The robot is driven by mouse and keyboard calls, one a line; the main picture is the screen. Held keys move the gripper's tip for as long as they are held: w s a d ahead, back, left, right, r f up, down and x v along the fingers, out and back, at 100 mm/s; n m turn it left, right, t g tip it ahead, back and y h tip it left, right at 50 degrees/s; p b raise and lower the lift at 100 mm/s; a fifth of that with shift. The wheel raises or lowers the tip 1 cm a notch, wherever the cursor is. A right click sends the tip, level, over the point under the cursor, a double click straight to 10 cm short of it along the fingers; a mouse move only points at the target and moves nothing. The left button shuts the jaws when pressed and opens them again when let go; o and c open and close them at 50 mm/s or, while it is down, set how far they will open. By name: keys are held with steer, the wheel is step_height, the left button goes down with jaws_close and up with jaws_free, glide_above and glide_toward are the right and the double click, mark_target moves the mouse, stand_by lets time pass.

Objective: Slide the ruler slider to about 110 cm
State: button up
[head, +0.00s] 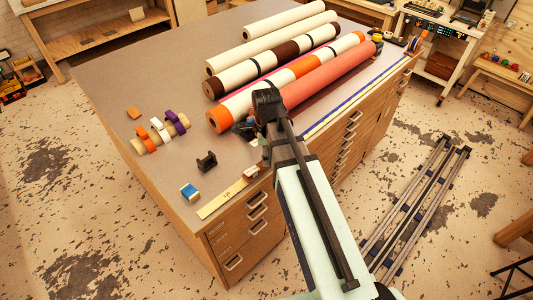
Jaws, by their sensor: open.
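A ruler strip runs along the table's right edge. Its near end is a yellow scale (222,202), and farther back it continues as a pale and blue strip (355,95). My arm hides the stretch between. A small pale block (251,172) sits at the far end of the yellow part, close beside my arm; I cannot tell whether it is the slider. My gripper (243,128) hangs over the table near the front ends of the rolls, left of the ruler. It is open, and its fingertips are dark and hard to make out. The scale's numbers are too small to read.
Several foil rolls (325,76) lie across the table (130,75). Tape rolls (160,130), a dark holder (206,161) and a blue-topped block (190,192) stand at the near left. Small items (378,40) stand at the far right corner. Floor rails (418,205) lie right of the table.

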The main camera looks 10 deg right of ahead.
steer(key=shift+r, duration=0.1)
step_height(320, 180, up, 12)
stand_by(0.5)
stand_by(0.4)
